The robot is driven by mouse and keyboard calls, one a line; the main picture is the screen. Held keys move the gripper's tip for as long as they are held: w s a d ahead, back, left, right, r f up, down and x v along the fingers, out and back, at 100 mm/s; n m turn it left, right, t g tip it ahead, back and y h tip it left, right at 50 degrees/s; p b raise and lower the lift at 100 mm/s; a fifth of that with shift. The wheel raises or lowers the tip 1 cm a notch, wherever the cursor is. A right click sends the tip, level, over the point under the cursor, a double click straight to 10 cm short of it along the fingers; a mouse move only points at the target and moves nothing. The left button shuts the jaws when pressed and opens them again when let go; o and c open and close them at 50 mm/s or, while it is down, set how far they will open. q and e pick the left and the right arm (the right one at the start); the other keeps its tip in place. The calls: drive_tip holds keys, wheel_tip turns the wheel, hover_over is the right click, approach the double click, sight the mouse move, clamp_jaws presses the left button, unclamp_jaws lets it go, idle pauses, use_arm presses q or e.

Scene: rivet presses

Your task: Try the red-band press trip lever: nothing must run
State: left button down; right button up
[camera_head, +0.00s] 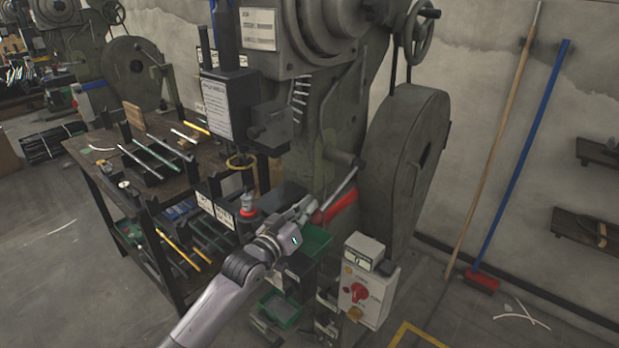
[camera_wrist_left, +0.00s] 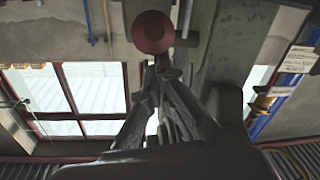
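The grey press (camera_head: 335,110) stands in the middle of the head view, with a red band (camera_head: 341,206) low on its frame. A thin metal trip lever (camera_head: 345,182) slants down beside the red band. Its lower end is at or behind my left gripper (camera_head: 303,211), and I cannot tell whether they touch. In the left wrist view a dull red ball (camera_wrist_left: 152,32) lies just past the fingertips (camera_wrist_left: 160,68). The fingers are drawn together, with nothing clearly seen between them. A white control box (camera_head: 364,283) with a red rotary switch (camera_head: 359,292) stands below right. My right gripper is out of view.
A big grey flywheel guard (camera_head: 412,160) is right of the lever. A workbench (camera_head: 90,170) with rods is at left. A broom (camera_head: 520,160) leans on the wall. Floor at right is mostly clear.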

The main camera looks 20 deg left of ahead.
use_arm(q)
drive_tip(key=shift+s+d+f, duration=0.1)
drive_tip(key=shift+d+f, duration=0.05)
drive_tip(key=shift+f, duration=0.65)
wheel_tip(320, 180, up, 5)
drive_tip(key=p, duration=0.4)
drive_tip(key=a+f+b+v, duration=0.1)
drive_tip(key=b+v, duration=0.1)
drive_tip(key=v, duration=0.7)
drive_tip(key=shift+a+f, duration=0.15)
drive_tip(key=shift+a, duration=0.1)
